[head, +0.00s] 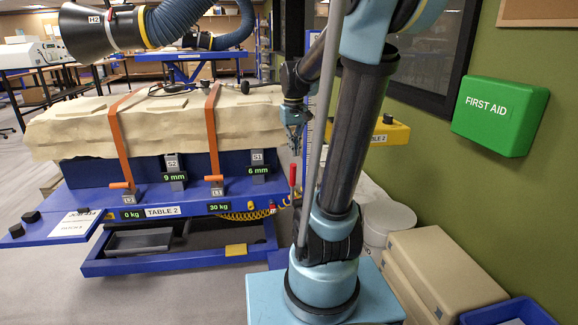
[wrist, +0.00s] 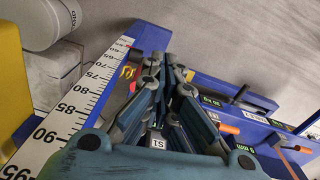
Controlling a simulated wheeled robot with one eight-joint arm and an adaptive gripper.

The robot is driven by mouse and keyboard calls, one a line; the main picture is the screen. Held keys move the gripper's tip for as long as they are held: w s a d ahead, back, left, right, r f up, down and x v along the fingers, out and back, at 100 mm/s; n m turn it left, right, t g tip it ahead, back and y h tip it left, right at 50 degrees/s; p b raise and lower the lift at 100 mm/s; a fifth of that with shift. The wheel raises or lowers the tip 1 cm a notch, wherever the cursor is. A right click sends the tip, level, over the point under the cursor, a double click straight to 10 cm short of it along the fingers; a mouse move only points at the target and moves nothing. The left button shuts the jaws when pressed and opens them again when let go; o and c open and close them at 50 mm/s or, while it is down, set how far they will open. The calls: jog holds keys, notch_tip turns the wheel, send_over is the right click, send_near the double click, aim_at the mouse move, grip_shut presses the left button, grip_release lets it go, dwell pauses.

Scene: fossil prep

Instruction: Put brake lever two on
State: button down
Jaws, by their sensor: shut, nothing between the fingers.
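My gripper (head: 294,137) points down beyond the right end of the blue Table 2 (head: 190,207), above an upright red-handled lever (head: 292,176). Its fingers are together and empty, and they also show in the wrist view (wrist: 168,62). Two orange handles, one on the left (head: 121,185) and one in the middle (head: 214,178), stick out on the table's near side above small tags. In the wrist view, an orange handle (wrist: 226,128) lies right of the fingers. I cannot read which lever is brake lever two. My arm hides part of the table's right end.
A wrapped block (head: 165,125) with orange straps lies on the table. A black extractor nozzle (head: 85,32) hangs above it. A numbered scale (wrist: 85,100) stands close left of my fingers. Beige cases (head: 440,270) and a green wall box (head: 500,115) are at right. The left floor is open.

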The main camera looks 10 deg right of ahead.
jog(key=w+f+g, duration=0.1)
jog(key=w+f, duration=0.1)
jog(key=w, duration=1.7)
jog(key=shift+w+a+f+n, duration=0.15)
jog(key=shift+w+f+n, duration=0.1)
jog(key=shift+f+n, duration=0.15)
jog(key=s+d+f, duration=0.1)
jog(key=s+f, duration=0.3)
jog(key=f, duration=0.6)
jog(key=shift+s+d+f, duration=0.15)
jog(key=shift+s+f, duration=0.1)
jog(key=shift+s, duration=0.15)
